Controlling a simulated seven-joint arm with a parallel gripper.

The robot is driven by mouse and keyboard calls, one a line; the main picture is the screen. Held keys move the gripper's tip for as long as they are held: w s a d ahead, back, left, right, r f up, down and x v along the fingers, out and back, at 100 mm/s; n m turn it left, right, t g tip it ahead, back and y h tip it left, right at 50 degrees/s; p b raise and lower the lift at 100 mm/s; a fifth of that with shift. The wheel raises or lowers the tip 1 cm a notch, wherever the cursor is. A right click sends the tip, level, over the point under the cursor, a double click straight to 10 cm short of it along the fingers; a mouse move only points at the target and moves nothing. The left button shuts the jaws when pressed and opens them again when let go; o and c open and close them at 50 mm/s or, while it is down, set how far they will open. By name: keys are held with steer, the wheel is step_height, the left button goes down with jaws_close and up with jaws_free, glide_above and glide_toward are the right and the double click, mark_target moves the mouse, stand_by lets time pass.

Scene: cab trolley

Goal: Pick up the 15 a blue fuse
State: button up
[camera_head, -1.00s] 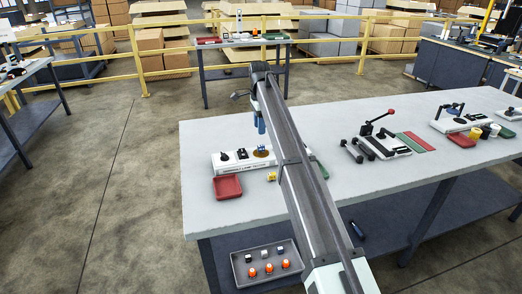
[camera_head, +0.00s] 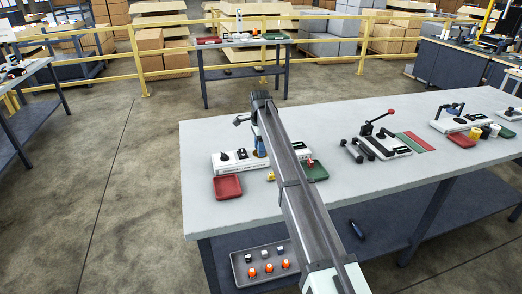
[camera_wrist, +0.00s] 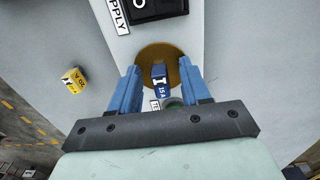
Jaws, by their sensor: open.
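The blue 15 A fuse (camera_wrist: 159,77) stands on a round brass-coloured disc (camera_wrist: 152,52) on the white panel, marked with dark letters. In the wrist view it lies between the two blue fingers of my gripper (camera_wrist: 160,66), with a visible gap on either side. My gripper is open and is not closed on the fuse. In the head view my gripper (camera_head: 261,147) is down at the white panel (camera_head: 234,166), and the fuse is hidden behind the gripper and arm.
A yellow 20 A fuse (camera_wrist: 73,80) lies on the table beside the panel. A red tray (camera_head: 227,188) is in front of the panel and a green tray (camera_head: 316,171) is right of my arm. Black switches (camera_head: 241,154) stand on the panel's left part. A lever fixture (camera_head: 382,145) stands further right.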

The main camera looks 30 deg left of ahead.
steer(key=shift+c, duration=0.4)
jaws_close()
